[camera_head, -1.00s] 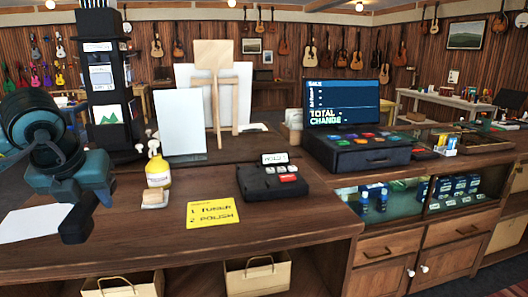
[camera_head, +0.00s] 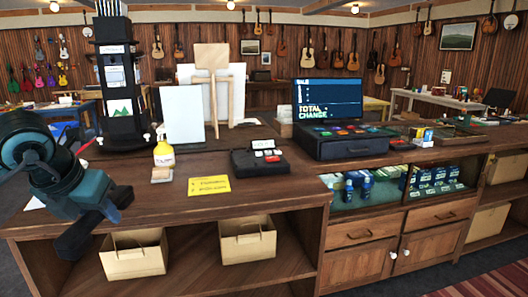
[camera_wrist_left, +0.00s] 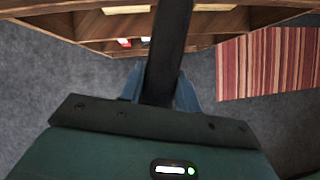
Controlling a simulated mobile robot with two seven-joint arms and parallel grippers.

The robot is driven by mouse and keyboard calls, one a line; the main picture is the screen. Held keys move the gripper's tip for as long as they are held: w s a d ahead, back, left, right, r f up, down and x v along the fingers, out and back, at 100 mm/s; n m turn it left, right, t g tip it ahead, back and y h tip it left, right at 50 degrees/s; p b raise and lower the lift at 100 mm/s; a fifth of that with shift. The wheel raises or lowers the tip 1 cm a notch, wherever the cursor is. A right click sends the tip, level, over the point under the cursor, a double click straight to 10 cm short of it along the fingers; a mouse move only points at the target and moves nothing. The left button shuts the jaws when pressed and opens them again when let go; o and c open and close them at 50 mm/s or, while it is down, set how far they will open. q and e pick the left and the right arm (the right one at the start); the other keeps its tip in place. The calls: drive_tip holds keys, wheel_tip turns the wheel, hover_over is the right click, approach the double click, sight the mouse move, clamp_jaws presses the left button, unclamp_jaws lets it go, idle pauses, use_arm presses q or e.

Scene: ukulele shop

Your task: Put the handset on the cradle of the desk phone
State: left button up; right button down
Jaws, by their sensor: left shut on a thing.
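The desk phone (camera_head: 243,163) is a black unit with a small tilted display and white and red buttons, on the wooden counter near the middle of the head view. My left gripper (camera_head: 95,212) is at the lower left, in front of the counter edge and well apart from the phone. It is shut on the handset (camera_head: 76,240), a dark bar slanting down to the left. In the left wrist view the black handset (camera_wrist_left: 168,45) runs up between the blue fingers of my left gripper (camera_wrist_left: 161,90). The handset's near end is hidden. My right gripper is out of view.
The cash register (camera_head: 345,144) is right of the phone. Bare counter lies before the phone.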

use_arm(q)
drive_tip(key=s+d+f+m+g, duration=0.3)
drive_tip(key=f+m+g, duration=0.1)
drive_tip(key=m, duration=0.8)
drive_tip(key=s+d+f+m+g, duration=0.3)
drive_tip(key=f+m, duration=0.4)
drive_tip(key=m, duration=0.4)
drive_tip(key=s+d+f+m+g, duration=0.3)
drive_tip(key=f+m+g, duration=0.2)
drive_tip(key=m, duration=0.7)
drive_tip(key=shift+s+d+f+m+y+p, duration=0.3)
drive_tip(key=shift+d+f+p, duration=0.1)
drive_tip(key=shift+p, duration=0.05)
drive_tip(key=shift+d, duration=0.1)
